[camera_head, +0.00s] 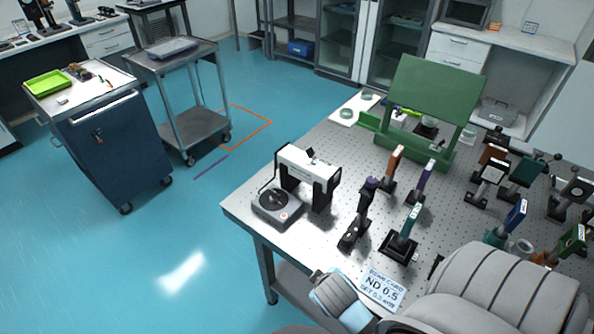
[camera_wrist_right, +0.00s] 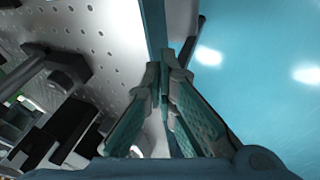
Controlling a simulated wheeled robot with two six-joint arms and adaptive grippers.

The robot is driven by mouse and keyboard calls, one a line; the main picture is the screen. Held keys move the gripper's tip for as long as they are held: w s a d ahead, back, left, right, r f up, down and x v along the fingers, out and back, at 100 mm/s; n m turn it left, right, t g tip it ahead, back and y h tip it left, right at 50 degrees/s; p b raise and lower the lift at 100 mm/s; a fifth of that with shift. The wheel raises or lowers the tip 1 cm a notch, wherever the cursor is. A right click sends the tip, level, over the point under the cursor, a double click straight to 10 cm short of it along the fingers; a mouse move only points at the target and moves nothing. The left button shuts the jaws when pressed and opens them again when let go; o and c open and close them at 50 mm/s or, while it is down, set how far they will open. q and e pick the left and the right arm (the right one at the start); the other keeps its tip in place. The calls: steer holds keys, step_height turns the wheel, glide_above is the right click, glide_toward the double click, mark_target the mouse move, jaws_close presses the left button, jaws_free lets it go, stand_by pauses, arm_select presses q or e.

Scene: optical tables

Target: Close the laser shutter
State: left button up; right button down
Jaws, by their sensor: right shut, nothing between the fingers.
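A grey box with a round black top (camera_head: 277,206) sits at the near left corner of the perforated optical table (camera_head: 335,150). A white bridge-shaped unit on black legs (camera_head: 308,164) stands right behind it, with a cable running between them. I cannot tell for sure which part is the laser shutter or how it is set. My right gripper (camera_wrist_right: 162,72) is shut and empty in the right wrist view, beside the table edge with the blue floor beyond. In the head view its fingers are not clearly seen; my grey arm covers the lower right. My left gripper is not in view.
Several posts with coloured mounts, such as a purple one (camera_head: 426,175) and an orange one (camera_head: 393,162), stand across the table. A green stand with a tilted panel (camera_head: 434,90) is at the back. A printed card (camera_head: 383,288) lies near the front edge.

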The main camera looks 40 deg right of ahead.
steer(key=w+d+r+h, duration=0.2)
steer(key=w, duration=0.1)
steer(key=w+d+r+n, duration=0.1)
steer(key=w+r, duration=0.1)
steer(key=shift+w+d+t+h, duration=0.15)
steer(key=shift+d+t+h, duration=0.1)
steer(key=shift+t+h, duration=0.15)
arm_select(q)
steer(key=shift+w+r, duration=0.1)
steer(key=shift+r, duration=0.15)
arm_select(e)
steer(key=w+r+n+t+h, duration=0.3)
steer(key=w+r+n+h, duration=0.4)
steer(key=w+r, duration=0.7)
steer(key=w+n, duration=0.1)
steer(key=w, duration=0.3)
steer(key=shift+d+n, duration=0.3)
steer(key=shift+n, duration=0.1)
steer(key=shift+s+r, duration=0.1)
